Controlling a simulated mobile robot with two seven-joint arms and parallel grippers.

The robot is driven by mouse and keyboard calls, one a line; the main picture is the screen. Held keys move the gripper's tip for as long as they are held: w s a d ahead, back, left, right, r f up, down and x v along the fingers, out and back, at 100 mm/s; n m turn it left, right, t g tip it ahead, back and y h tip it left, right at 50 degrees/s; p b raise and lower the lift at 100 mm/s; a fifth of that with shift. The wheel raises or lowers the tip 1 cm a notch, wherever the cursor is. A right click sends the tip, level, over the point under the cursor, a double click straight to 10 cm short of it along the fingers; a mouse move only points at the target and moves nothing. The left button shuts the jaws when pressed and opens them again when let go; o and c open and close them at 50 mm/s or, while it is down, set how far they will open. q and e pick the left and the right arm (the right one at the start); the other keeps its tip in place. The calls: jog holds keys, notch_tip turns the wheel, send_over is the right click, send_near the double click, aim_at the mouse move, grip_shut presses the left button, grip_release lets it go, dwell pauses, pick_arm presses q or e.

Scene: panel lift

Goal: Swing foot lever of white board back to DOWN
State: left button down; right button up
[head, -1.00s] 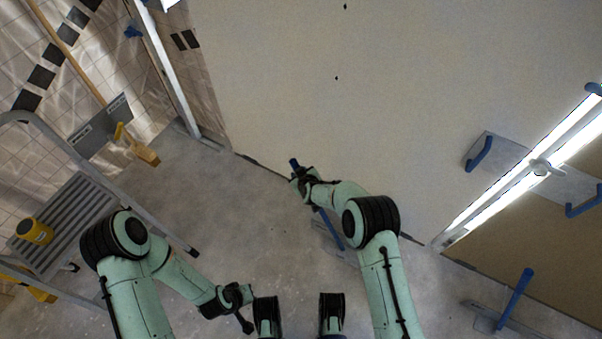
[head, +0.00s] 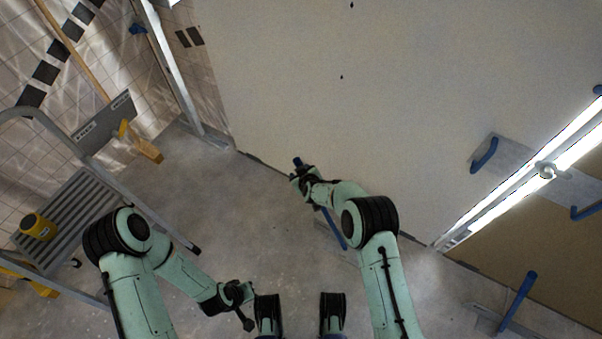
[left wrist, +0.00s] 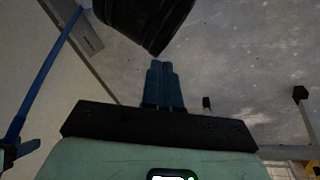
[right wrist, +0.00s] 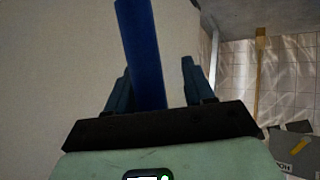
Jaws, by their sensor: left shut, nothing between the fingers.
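The white board (head: 400,90) is a large pale panel filling the upper middle of the head view. Its blue foot lever (head: 334,229) rises from a grey plate at the board's lower edge; it is a long bar, raised off the floor. My right gripper (head: 303,180) is at the lever's upper end. In the right wrist view the blue bar (right wrist: 141,50) stands between the fingers (right wrist: 155,85), with a gap to the right finger. The lever also shows in the left wrist view (left wrist: 42,75). My left gripper (head: 240,310) is shut and empty over the floor; its fingers (left wrist: 163,82) are together.
Another blue lever (head: 517,302) on a plate stands at lower right. A lit lamp tube (head: 510,190) and blue-handled grey plate (head: 507,160) are at right. A step ladder (head: 75,215) with a yellow can (head: 38,227) stands left. Floor between is clear.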

pick_arm(q)
jog(key=s+d+r+g+h+p, duration=0.1)
jog(key=s+d+r+p, duration=0.2)
jog(key=s, duration=0.3)
jog(key=shift+r+m+g+p, duration=0.3)
jog(key=shift+r+g+p, duration=0.15)
jog(key=shift+r, duration=0.35)
pick_arm(e)
jog(key=v, duration=1.3)
jog(key=shift+r, duration=0.15)
jog(key=shift+s, duration=0.15)
